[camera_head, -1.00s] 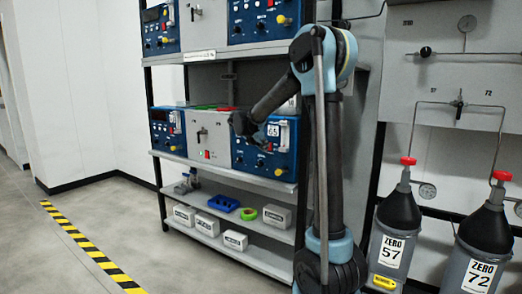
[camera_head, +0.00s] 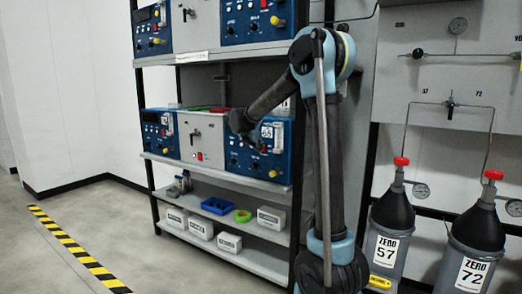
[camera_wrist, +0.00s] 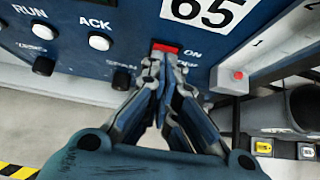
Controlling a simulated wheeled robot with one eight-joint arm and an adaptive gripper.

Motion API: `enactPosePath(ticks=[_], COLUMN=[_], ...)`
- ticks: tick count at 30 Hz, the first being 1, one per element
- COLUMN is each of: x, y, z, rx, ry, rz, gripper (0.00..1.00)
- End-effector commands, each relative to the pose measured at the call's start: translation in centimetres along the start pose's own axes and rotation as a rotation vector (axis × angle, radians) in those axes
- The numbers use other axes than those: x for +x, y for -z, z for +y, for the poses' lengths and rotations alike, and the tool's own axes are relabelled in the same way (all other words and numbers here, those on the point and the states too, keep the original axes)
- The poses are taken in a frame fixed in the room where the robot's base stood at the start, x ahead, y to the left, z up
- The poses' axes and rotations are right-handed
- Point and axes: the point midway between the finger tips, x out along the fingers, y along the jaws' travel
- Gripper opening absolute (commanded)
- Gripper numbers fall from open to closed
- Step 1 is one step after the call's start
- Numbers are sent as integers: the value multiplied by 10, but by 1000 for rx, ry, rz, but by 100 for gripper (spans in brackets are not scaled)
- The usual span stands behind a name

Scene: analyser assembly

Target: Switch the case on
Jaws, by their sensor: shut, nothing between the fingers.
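The blue case marked 65 (camera_head: 268,162) stands on the middle shelf. In the wrist view its blue front panel (camera_wrist: 120,25) fills the top, with the white 65 label (camera_wrist: 207,10) and white RUN (camera_wrist: 44,31) and ACK (camera_wrist: 99,42) buttons. A red switch (camera_wrist: 167,47) sits beside the word ON. My gripper (camera_wrist: 162,62) is shut and empty, its fingertips right at the switch's lower edge. I cannot tell whether they touch it. In the head view my gripper (camera_head: 250,141) is in front of the case and hides part of it.
A grey case (camera_head: 202,135) and another blue case (camera_head: 158,132) stand to the left on the same shelf. White boxes (camera_head: 271,219) and a blue tray (camera_head: 220,206) lie below. Gas cylinders (camera_head: 386,245) stand at right. Floor at left is clear.

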Motion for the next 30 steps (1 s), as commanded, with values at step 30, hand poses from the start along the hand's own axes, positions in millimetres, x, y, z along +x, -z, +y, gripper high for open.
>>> enactPosePath(ticks=[30], x=[-25], y=[-2], z=[2], rx=[1], ry=[0], rz=[0], gripper=[0])
